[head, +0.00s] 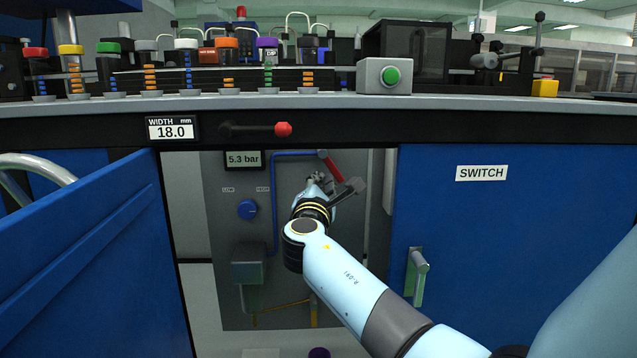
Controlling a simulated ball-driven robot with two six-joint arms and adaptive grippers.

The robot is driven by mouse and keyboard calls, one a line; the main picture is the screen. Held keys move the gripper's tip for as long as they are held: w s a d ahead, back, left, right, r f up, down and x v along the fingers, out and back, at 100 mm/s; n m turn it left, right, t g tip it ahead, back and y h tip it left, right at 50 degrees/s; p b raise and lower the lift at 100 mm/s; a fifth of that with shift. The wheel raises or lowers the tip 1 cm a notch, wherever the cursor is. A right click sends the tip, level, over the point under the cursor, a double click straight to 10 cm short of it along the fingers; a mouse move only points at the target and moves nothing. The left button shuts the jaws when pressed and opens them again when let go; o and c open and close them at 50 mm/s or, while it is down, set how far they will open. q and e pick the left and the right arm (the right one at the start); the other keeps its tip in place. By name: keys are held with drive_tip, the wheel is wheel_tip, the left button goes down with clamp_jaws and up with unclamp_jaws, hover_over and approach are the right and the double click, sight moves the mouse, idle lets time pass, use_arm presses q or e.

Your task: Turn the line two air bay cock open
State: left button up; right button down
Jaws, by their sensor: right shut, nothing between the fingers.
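The air bay is open under the bench, with a grey back panel (230,290). The cock's red lever (331,167) sits at the panel's upper right, at the end of a blue pipe (274,200), slanting down to the right. My right gripper (353,188) is inside the bay, shut and empty, just below the lever's lower end. I cannot tell if it touches the lever. The gripper and wrist hide part of the panel behind them. A gauge (244,160) above reads 5.3 bar. My left gripper is not in view.
A blue door (90,270) stands swung open at the left. A closed blue door marked SWITCH (520,240) is at the right. A blue knob (247,209) and a grey box (249,264) are on the panel. A red-tipped lever (283,129) juts from the bench edge above.

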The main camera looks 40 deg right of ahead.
sight(335, 175)
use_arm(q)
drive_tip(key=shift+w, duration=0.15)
use_arm(e)
drive_tip(key=shift+s+d+n, duration=0.1)
drive_tip(key=shift+d+n, duration=0.1)
drive_tip(key=shift+n, duration=0.2)
drive_tip(key=n, duration=0.2)
drive_tip(key=s+d+n+t+p, duration=0.1)
drive_tip(key=n, duration=0.1)
drive_tip(key=d+r+n+p, duration=0.1)
drive_tip(key=n, duration=0.1)
drive_tip(key=shift+s+t+y, duration=0.15)
drive_tip(key=shift+t+y, duration=0.15)
drive_tip(key=shift+y, duration=0.1)
drive_tip(key=n, duration=0.1)
drive_tip(key=d+n+y+p, duration=0.1)
drive_tip(key=n, duration=0.1)
drive_tip(key=s+r+n+t+p, duration=0.1)
drive_tip(key=n, duration=0.1)
drive_tip(key=shift+d, duration=0.25)
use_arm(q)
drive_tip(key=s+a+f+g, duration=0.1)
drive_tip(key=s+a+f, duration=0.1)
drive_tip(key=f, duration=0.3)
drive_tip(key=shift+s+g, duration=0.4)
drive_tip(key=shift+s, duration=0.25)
use_arm(e)
drive_tip(key=shift+n+y, duration=0.3)
drive_tip(key=shift+n, duration=0.2)
drive_tip(key=shift+d, duration=0.1)
